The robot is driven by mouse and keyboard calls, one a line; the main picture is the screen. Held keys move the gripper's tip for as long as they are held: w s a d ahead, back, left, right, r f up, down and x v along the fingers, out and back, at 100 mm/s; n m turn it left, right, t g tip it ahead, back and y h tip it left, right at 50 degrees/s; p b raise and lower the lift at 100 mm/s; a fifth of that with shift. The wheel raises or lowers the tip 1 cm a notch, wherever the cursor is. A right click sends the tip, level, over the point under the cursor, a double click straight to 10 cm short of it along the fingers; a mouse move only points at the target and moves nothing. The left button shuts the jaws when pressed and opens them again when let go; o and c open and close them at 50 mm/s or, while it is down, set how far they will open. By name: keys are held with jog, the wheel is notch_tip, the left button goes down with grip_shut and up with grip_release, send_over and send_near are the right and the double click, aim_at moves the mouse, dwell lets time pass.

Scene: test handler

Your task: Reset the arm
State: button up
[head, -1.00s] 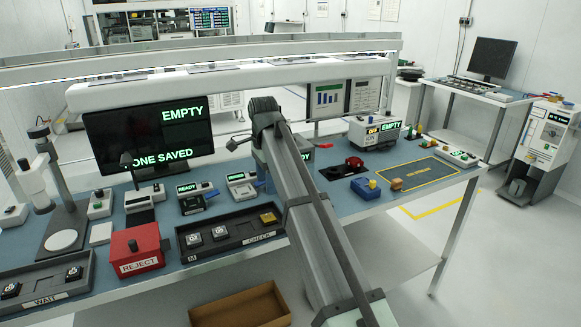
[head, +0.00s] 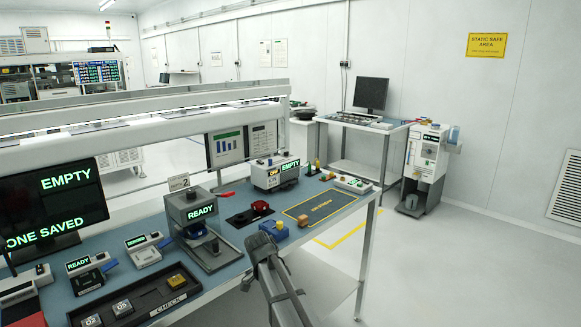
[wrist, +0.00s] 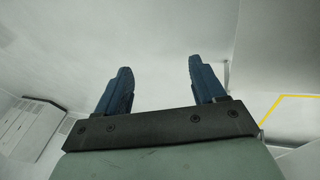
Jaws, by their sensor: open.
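My arm (head: 275,280) rises from the bottom of the head view in front of the bench's front edge, its dark joint (head: 262,248) overlapping that edge. My gripper (wrist: 160,72) shows in the wrist view with its two blue fingers wide apart. Nothing is between them, and pale floor and wall lie beyond.
A desk with a monitor (head: 371,94) and a white machine (head: 425,160) stand beyond. Floor at right is clear.

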jog(key=s+d+f+n+g+y, duration=0.15)
jog(key=s+d+f, duration=0.35)
jog(key=f, duration=0.5)
jog(key=s+d+f+n+g, duration=0.15)
jog(key=s+d+f, duration=0.25)
jog(key=s+f, duration=0.4)
jog(key=s+d+f+n, duration=0.3)
jog(key=s+d+f, duration=0.15)
jog(key=f, duration=0.65)
jog(key=s+d+f+n+g+y, duration=0.1)
jog(key=s+f, duration=0.3)
jog(key=s, duration=0.5)
jog(key=s+d+f+n+g+y, duration=0.1)
jog(key=s+f, duration=0.3)
jog(key=s, duration=0.5)
jog(key=s+d+f+n+y, duration=0.1)
jog(key=s+d+f, duration=0.2)
jog(key=s, duration=0.6)
jog(key=shift+f+n+g, duration=0.4)
jog(key=shift+f, duration=0.45)
jog(key=shift+d, duration=0.1)
